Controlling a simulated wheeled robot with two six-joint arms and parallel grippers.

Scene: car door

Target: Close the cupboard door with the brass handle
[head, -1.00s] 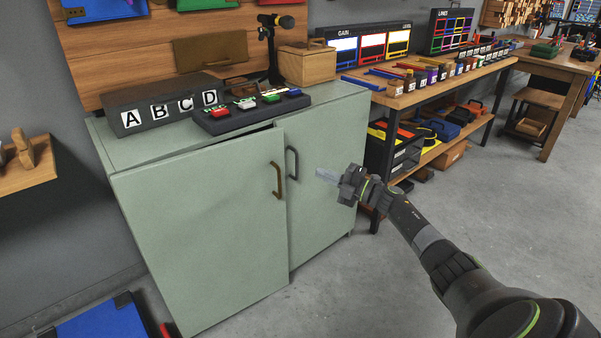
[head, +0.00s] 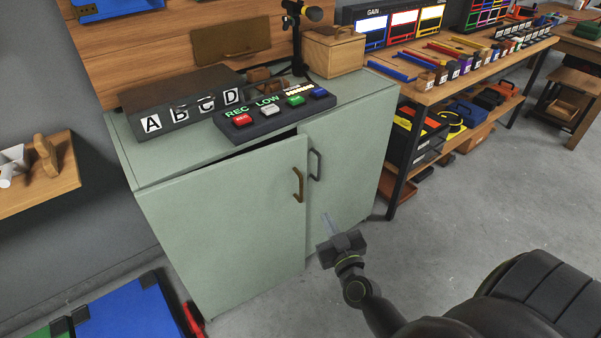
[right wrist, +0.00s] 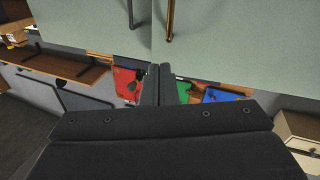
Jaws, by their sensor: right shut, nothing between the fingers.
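The pale green cupboard (head: 345,150) has two doors. The left door (head: 225,225), with the brass handle (head: 298,185), stands slightly ajar; a dark gap shows along its top edge. It also shows in the right wrist view (right wrist: 230,40), with the brass handle (right wrist: 170,20) at the top. The right door (head: 325,205) has a dark grey handle (head: 316,165) and looks shut. My right gripper (head: 325,218) is shut and empty, in front of the doors and below the handles in the head view. Its closed fingers (right wrist: 157,72) show no clear contact with the door. My left gripper is out of view.
A box lettered A to D (head: 180,105) and a button panel (head: 275,115) sit on the cupboard top. A workbench (head: 450,85) stands to the right. A blue panel (head: 130,310) is on the floor at lower left. Grey floor lies open at right.

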